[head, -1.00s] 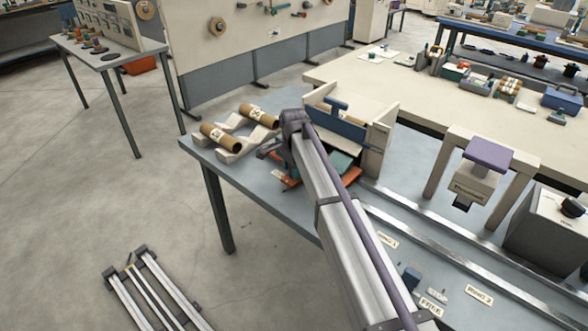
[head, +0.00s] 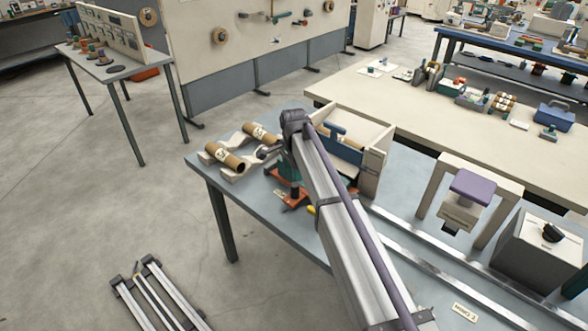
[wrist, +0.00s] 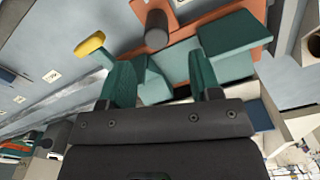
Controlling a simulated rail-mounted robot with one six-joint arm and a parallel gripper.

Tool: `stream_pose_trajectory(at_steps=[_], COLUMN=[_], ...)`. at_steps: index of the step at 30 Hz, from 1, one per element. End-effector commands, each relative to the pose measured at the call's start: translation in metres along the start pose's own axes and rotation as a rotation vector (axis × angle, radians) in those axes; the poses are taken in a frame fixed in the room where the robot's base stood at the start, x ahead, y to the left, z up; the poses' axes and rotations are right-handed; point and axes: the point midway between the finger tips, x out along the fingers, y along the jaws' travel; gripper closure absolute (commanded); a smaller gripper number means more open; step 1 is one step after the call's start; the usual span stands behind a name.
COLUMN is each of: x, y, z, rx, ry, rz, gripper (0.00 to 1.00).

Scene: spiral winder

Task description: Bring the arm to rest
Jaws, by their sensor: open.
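My gripper (wrist: 163,78) shows in the wrist view as two green fingers standing apart, with nothing seen held between them. Beyond the fingers is a winder-like fixture with an orange base plate (wrist: 258,22), teal blocks (wrist: 226,45), a dark upright cylinder (wrist: 157,28) and a yellow knob (wrist: 90,44). In the head view my arm reaches over the blue-grey table (head: 225,190) to the same orange base (head: 288,199). My arm hides part of the fixture there, and the fingers are hard to make out. I cannot tell whether the fingers touch the fixture.
Two cardboard tubes (head: 225,158) lie on pale cradles left of my arm's end. A cream box with a blue bar (head: 346,148) stands close on the right. A purple-topped stand (head: 473,186) and a grey box (head: 540,250) are farther right. Metal rails (head: 440,254) cross the table.

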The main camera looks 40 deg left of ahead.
Motion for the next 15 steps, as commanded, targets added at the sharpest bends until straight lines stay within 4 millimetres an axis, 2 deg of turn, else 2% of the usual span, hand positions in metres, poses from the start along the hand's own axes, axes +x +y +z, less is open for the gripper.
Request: stream_pose_trajectory(at_steps=[1, 3, 15], x=[-0.0163, -0.0192, -0.0157], y=[-0.0001, -0.0002, -0.0001], z=[0.0001, 0.0001, 0.0001], rx=[0.0, 0.0, 0.0], ry=[0.0, 0.0, 0.0], rz=[0.0, 0.0, 0.0], gripper=[0.42, 0.42, 0.42])
